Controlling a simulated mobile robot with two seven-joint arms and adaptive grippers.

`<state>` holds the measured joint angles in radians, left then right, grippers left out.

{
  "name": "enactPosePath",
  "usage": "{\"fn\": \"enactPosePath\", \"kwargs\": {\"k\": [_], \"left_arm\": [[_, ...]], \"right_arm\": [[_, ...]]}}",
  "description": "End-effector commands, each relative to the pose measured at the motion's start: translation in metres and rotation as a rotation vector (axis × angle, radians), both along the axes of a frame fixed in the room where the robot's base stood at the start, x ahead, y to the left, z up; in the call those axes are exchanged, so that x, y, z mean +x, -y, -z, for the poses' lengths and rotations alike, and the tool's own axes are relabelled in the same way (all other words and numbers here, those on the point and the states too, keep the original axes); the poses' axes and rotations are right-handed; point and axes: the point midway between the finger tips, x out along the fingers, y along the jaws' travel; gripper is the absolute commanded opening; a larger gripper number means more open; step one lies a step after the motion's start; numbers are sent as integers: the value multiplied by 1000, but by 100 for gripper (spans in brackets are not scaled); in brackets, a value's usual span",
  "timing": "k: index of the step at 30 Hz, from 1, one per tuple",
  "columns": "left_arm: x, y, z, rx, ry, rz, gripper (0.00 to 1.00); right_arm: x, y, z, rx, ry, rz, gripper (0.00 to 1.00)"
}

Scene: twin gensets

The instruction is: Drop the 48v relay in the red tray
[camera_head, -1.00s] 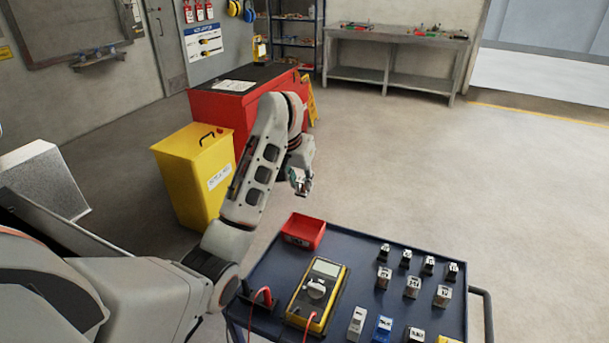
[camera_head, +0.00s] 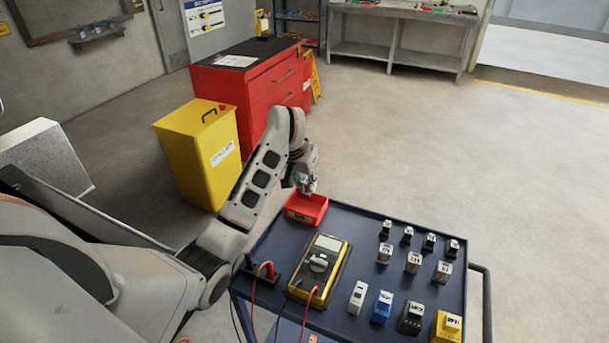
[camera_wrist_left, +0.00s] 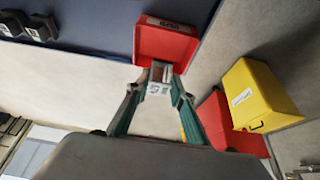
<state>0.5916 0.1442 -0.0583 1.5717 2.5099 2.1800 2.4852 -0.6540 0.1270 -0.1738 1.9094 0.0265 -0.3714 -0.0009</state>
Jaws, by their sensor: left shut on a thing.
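My left gripper (camera_head: 306,188) is shut on a small pale relay, which shows between the fingertips in the left wrist view as a grey-white block (camera_wrist_left: 158,80) with a label too small to read. The red tray (camera_head: 306,209) sits at the far left corner of the dark blue cart top. In the head view the gripper is above the back edge of the tray. The tray also shows in the left wrist view (camera_wrist_left: 166,42), just past the fingertips, and its visible inside looks empty. My right gripper is not in view.
The blue cart (camera_head: 405,300) holds a yellow multimeter (camera_head: 320,268) with red leads and several relays and modules (camera_head: 413,262) to the right. A yellow bin (camera_head: 200,152) and a red cabinet (camera_head: 245,95) stand behind. Floor right of the cart is clear.

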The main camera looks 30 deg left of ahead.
Motion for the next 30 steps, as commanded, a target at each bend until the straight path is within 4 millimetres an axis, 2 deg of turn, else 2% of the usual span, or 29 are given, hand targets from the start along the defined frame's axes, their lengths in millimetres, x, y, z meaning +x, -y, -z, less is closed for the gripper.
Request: {"fn": "enactPosePath", "kwargs": {"k": [13, 14, 16, 26, 30], "left_arm": [[0, 0, 6, 0, 1, 0, 0], [0, 0, 6, 0, 1, 0, 26], [0, 0, 6, 0, 1, 0, 42], [0, 0, 6, 0, 1, 0, 42], [-2, -1, -1, 2, 2, -2, 42]], "right_arm": [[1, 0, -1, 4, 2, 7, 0], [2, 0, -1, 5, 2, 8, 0], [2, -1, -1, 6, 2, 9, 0], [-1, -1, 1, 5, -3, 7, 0], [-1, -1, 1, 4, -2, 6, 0]]}}
